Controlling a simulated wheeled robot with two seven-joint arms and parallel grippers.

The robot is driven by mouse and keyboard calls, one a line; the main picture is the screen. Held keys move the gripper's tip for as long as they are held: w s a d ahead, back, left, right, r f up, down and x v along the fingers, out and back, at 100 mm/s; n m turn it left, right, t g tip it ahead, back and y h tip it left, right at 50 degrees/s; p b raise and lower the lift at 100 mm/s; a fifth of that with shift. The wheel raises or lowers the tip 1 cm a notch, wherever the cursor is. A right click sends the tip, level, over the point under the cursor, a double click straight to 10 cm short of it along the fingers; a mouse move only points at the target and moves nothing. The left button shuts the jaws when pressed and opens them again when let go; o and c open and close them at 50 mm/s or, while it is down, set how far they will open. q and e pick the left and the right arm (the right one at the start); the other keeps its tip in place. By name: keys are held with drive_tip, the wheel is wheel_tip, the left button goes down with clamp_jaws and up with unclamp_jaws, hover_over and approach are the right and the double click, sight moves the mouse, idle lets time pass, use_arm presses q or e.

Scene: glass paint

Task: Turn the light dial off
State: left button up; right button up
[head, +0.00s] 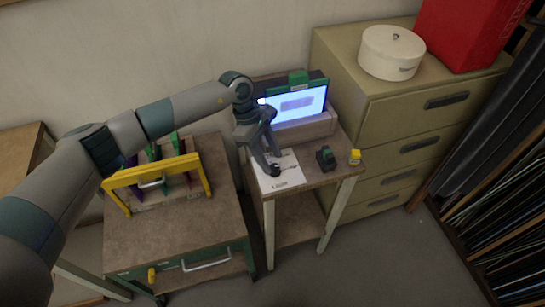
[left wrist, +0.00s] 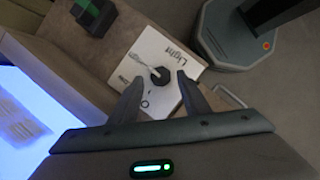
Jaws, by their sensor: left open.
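The light dial (left wrist: 160,75) is a small dark knob on a white card (left wrist: 150,55) printed "Light", with a pointer line across the card. In the head view the card (head: 283,182) lies on the small side table, and the dark dial (head: 275,169) is partly hidden by my fingers. My left gripper (head: 269,160) is open and comes down over the card. In the left wrist view its two fingertips (left wrist: 159,79) are apart, one on each side of the dial; whether they touch it cannot be told. My right gripper is not in view.
A lit screen (head: 298,103) in a box stands behind the card. A dark green-and-black block (head: 326,159) and a yellow item (head: 355,156) are to the right. A cart with a yellow frame (head: 160,172) stands left, a drawer cabinet (head: 410,125) right.

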sight(275, 168)
use_arm(q)
drive_tip(key=shift+x, duration=1.1)
drive_tip(key=shift+c, duration=0.4)
drive_tip(key=c, duration=1)
drive_tip(key=shift+o, duration=0.2)
